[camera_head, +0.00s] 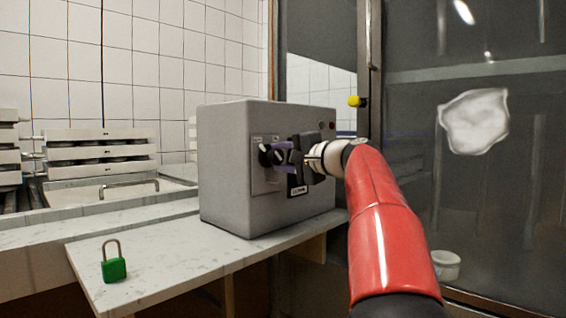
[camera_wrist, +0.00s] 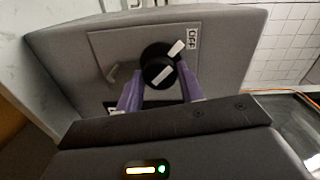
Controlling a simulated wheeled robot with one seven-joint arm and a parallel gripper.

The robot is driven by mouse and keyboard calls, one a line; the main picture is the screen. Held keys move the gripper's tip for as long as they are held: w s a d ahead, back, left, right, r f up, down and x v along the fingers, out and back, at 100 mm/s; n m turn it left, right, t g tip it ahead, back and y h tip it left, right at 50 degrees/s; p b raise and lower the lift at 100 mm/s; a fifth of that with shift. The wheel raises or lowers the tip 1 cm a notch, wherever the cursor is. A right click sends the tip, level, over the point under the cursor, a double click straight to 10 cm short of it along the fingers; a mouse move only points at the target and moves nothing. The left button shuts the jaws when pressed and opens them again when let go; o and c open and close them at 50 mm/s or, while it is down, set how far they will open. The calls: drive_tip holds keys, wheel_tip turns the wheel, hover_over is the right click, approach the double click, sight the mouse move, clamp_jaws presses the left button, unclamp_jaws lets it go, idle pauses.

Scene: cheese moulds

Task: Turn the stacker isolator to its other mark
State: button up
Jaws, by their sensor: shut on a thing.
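The stacker isolator is a round black knob on the front plate of a grey box (camera_head: 222,175). In the wrist view the knob (camera_wrist: 158,58) has a white bar on its face and a white pointer at its upper right, towards the label OFF (camera_wrist: 193,39). My gripper (camera_wrist: 161,76) has its purple fingers on either side of the knob and is shut on it. In the head view my gripper (camera_head: 281,157) is at the box's front plate and partly hides the knob (camera_head: 265,154). The lettering on the plate's other side is not readable.
A green padlock (camera_head: 114,268) stands on the pale worktop (camera_head: 165,262), left of the box. White stacked moulds (camera_head: 100,150) stand at the back left. A dark glazed door (camera_head: 470,200) is at the right. The worktop around the padlock is clear.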

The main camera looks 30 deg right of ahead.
drive_tip(key=shift+f, duration=0.1)
idle(0.4)
drive_tip(key=o, duration=1)
drive_tip(key=v, duration=0.8)
drive_tip(key=shift+w, duration=0.1)
